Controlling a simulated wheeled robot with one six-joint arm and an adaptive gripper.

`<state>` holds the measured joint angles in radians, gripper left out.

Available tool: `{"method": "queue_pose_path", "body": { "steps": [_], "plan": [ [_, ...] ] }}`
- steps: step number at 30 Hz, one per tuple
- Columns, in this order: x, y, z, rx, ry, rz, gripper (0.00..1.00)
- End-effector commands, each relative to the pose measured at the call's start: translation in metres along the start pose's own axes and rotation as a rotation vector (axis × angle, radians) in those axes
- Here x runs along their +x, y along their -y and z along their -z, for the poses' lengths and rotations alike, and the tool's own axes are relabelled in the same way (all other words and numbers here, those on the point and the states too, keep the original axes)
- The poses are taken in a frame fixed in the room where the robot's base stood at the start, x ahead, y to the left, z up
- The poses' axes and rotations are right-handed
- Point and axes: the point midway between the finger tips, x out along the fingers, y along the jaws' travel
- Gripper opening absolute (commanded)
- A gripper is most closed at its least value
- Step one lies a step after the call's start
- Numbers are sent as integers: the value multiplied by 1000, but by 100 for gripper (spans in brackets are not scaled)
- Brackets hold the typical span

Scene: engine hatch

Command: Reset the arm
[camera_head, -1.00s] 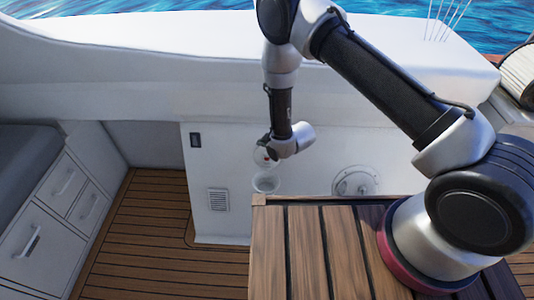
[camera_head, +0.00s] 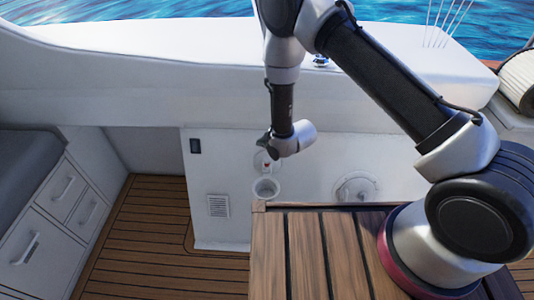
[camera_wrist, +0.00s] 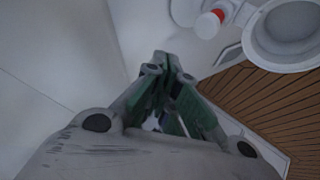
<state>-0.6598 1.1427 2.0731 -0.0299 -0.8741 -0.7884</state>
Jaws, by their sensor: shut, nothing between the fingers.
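My gripper (camera_wrist: 166,62) shows in the wrist view with its green-lined fingers closed together at the tips and nothing between them. In the head view the wrist end of my arm hangs in front of the white wall, and the fingers are mostly hidden there. A round white-rimmed recess (camera_head: 266,188) is in the wall just below the wrist. Above it is a red-tipped part (camera_head: 267,165) on a round pale piece. In the wrist view the recess (camera_wrist: 290,32) and the red-tipped part (camera_wrist: 210,22) are at the upper right, apart from the fingers.
A wooden slatted surface (camera_head: 308,255) stands in front, beside my arm's base. A second round fitting (camera_head: 355,187) and a vent (camera_head: 218,206) are on the wall. White drawers (camera_head: 50,225) stand at the left. The plank floor (camera_head: 145,230) is clear.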

Motion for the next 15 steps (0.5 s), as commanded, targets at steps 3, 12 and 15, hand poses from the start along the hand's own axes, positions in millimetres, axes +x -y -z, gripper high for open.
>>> {"method": "queue_pose_path", "body": {
  "steps": [3,12,15],
  "plan": [
    [0,0,0,0,0,0,0],
    [-5,32,-32,131,138,120,0],
    [-22,64,-63,208,277,224,0]
  ]
}}
